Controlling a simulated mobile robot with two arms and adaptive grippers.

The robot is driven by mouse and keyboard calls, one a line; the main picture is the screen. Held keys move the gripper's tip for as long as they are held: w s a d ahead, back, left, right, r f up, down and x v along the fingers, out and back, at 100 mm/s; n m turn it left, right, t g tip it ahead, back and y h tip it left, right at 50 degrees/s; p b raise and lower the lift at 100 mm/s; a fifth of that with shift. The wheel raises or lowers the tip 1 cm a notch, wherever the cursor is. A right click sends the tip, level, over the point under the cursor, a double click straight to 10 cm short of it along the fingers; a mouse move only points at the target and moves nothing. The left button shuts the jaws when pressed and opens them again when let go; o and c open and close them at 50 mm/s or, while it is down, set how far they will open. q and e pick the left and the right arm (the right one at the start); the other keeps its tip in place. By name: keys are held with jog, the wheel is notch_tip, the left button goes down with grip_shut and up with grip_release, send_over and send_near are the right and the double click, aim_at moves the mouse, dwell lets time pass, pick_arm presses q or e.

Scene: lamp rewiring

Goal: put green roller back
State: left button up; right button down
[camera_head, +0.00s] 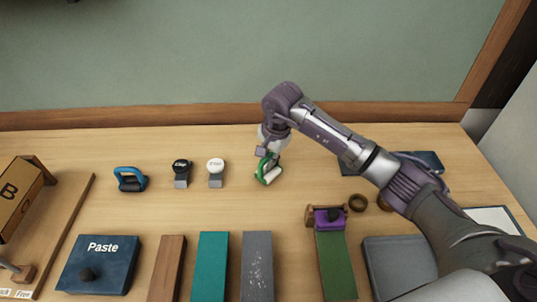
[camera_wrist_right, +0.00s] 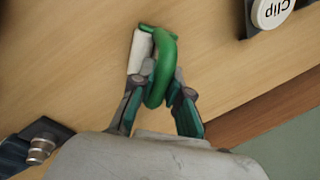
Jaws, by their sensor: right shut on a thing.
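The green roller (camera_head: 265,171) has a green looped handle and a white cylinder, and is near the back middle of the table. My right gripper (camera_head: 266,157) comes down on it from above and is shut on its green handle. In the right wrist view the green roller (camera_wrist_right: 163,60) sits between the two fingers of the right gripper (camera_wrist_right: 163,88), with the white cylinder beside the handle. I cannot tell whether the roller touches the table. My left gripper is not in view.
A blue-handled roller (camera_head: 130,180), a black clip (camera_head: 181,172) and a white clip (camera_head: 216,172) stand to the left. A blue Paste box (camera_head: 97,265), coloured strips and a purple item (camera_head: 328,218) lie in front. Bare table surrounds the roller.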

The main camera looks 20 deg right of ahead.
aim_at(275, 174)
jog(key=shift+f, duration=0.2)
jog(key=c, duration=1.1)
grip_release()
jog(key=shift+c, duration=0.2)
jog(key=shift+r, duration=0.25)
jog(key=shift+r+b, duration=0.3)
jog(key=shift+r, duration=0.05)
notch_tip(275, 174, up, 11)
jog(key=s+d+b, duration=0.1)
jog(key=s+b, duration=0.1)
jog(key=shift+b, duration=0.4)
